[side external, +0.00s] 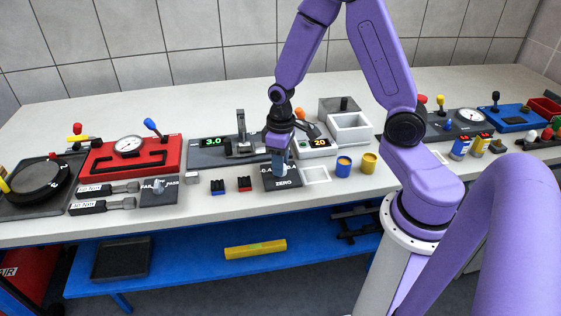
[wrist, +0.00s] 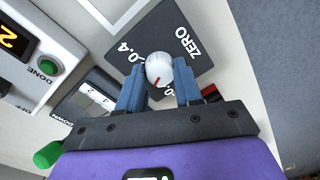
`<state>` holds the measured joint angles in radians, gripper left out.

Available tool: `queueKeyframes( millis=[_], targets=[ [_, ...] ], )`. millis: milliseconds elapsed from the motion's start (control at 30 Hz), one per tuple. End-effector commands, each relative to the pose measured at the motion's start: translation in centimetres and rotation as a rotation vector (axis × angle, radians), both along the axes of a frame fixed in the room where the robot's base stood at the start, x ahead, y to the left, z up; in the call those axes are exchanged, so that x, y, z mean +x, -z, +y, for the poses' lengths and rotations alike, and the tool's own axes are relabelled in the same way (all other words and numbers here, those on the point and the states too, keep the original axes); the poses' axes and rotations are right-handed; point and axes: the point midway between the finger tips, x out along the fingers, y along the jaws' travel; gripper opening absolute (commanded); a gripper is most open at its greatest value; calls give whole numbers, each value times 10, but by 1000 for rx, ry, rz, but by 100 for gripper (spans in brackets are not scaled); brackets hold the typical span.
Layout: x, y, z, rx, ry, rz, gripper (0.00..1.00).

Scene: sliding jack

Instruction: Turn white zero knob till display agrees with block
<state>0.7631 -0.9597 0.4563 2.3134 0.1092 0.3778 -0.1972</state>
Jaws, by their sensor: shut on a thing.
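The white zero knob (wrist: 159,68) has a red mark and sits on a dark plate (wrist: 188,45) lettered ZERO, with a 0.4 label beside it. My gripper (wrist: 157,78) points down at the plate, its blue fingers on either side of the knob and shut on it. In the side view my gripper (side external: 279,160) hides the knob above the dark plate (side external: 285,184). A green display (side external: 212,142) on the grey gauge unit reads 3.0. A metal stand (side external: 241,135) rises from that unit. I cannot tell which piece is the block or read its size.
A white box with a yellow display (side external: 320,142) reading 20 stands right behind my gripper; its green DONE button (wrist: 50,65) shows in the wrist view.

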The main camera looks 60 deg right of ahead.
Motion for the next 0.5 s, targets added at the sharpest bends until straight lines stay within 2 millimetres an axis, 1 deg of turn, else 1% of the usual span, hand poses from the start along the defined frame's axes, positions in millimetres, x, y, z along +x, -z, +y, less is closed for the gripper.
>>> queueKeyframes(
  millis=[200, 500],
  targets=[
    [0, 0, 1, 0, -87, 0, 4],
    [0, 0, 0, 0, -122, -1, 4]
  ],
)
